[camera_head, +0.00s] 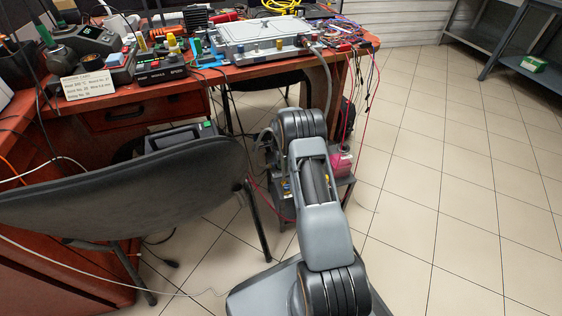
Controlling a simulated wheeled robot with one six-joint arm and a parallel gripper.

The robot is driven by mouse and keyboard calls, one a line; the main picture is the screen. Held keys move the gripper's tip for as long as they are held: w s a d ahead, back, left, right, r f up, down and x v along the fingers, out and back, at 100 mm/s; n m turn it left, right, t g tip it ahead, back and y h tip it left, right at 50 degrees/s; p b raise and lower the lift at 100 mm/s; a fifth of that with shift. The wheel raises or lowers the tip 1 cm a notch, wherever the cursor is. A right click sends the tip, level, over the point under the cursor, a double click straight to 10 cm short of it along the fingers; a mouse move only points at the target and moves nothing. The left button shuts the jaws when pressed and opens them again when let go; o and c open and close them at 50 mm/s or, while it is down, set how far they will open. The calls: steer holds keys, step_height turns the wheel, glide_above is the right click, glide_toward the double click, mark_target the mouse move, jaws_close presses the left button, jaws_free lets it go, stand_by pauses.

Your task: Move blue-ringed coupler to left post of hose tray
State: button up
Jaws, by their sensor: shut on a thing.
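A light grey flat box or tray (250,34) lies on the red-brown workbench. I cannot make out a blue-ringed coupler or a left post for certain. My arm rises from the bottom and bends below the bench front. My gripper is hidden behind my arm, so what it holds does not show.
A dark chair (130,190) stands at the left, close to my arm. The bench (140,107) is crowded with devices and cables. Red wires (357,110) hang at its right end. A metal shelf (520,50) stands far right. The tiled floor (460,190) at the right is clear.

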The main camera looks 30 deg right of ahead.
steer(key=shift+f+b, duration=0.4)
steer(key=shift+f, duration=0.35)
stand_by(2.6)
steer(key=o, duration=1.3)
steer(key=shift+c, duration=0.2)
steer(key=shift+r, duration=0.1)
steer(key=shift+r+p, duration=2.35)
steer(key=shift+r, duration=1.1)
